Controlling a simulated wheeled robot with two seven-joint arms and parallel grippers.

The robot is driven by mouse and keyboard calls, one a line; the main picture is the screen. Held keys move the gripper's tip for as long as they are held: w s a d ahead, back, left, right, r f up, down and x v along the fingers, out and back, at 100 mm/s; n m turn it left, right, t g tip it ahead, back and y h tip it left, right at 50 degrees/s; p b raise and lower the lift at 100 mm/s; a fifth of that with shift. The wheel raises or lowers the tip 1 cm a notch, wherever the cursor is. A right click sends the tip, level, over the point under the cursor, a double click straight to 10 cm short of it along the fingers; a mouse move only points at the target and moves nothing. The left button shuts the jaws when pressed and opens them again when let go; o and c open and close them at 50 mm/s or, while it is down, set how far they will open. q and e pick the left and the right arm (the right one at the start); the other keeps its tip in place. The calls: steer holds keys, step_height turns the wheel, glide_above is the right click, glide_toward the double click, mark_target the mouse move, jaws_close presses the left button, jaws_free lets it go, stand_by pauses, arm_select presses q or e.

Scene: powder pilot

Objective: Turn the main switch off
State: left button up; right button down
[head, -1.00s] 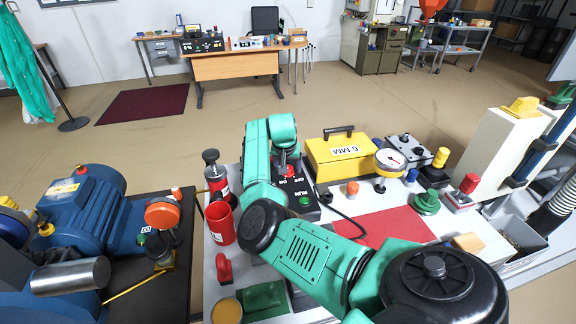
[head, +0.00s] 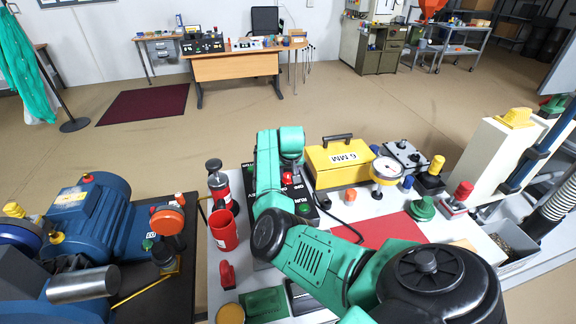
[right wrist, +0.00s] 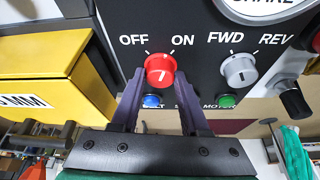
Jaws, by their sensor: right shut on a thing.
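The main switch is a red knob (right wrist: 160,70) on a dark panel (right wrist: 205,45), between the printed words OFF and ON in the right wrist view. Its white mark is too small to read for sure. My right gripper (right wrist: 160,80) is shut on the knob, one dark finger on each side of it. In the head view the red knob (head: 287,177) shows on the black control box (head: 313,214), just below my right gripper (head: 288,165), which my wrist partly hides. My left gripper is not in view.
A grey FWD/REV knob (right wrist: 240,71), a blue button (right wrist: 152,101) and a green button (right wrist: 227,100) sit near the red knob. A yellow case (head: 340,165) stands right of the control box.

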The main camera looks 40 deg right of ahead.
steer(key=n+p, duration=0.2)
steer(key=n, duration=0.1)
steer(key=shift+d+r+t+y+p, duration=0.15)
steer(key=shift+r+t+y+p, duration=0.15)
steer(key=shift+r+y+p, duration=0.1)
steer(key=n+y+p, duration=0.1)
steer(key=n, duration=0.1)
steer(key=shift+d+f+n, duration=0.1)
steer(key=shift+f+n, duration=0.05)
steer(key=shift+n, duration=0.15)
steer(key=n+y, duration=0.1)
steer(key=n, duration=0.1)
steer(key=shift+d+f+n, duration=0.1)
steer(key=shift+f+n, duration=0.05)
steer(key=shift+n, duration=0.15)
steer(key=shift+n+y, duration=0.5)
steer(key=shift+n, duration=0.7)
steer(key=shift+c, duration=2.1)
jaws_free()
